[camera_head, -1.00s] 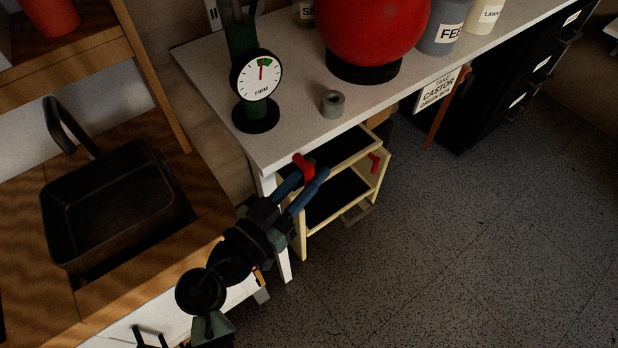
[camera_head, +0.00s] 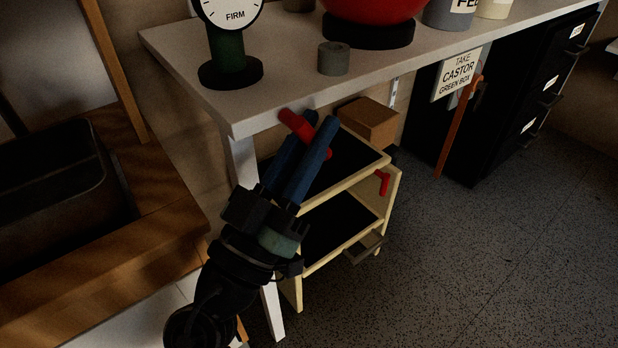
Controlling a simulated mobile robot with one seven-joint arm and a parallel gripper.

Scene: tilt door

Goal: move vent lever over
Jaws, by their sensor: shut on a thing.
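A red lever (camera_head: 293,121) sits at the near upper corner of a cream cart below the bench. My gripper (camera_head: 319,125), with blue fingers, is shut on it. The lever's ends stick out on both sides of the fingers and slope down to the right. The middle of the lever and its mount are hidden by the fingers. A second red lever (camera_head: 383,182) is on the cart's right side, apart from my gripper. I cannot tell from a label which one is the vent lever.
The cream cart (camera_head: 358,178) has dark shelves. The white bench top (camera_head: 290,98) overhangs close by, with a dial gauge (camera_head: 229,55) and a grey ring (camera_head: 333,59) on it. A brown box (camera_head: 369,122) is behind the cart. Open floor (camera_head: 480,270) lies right.

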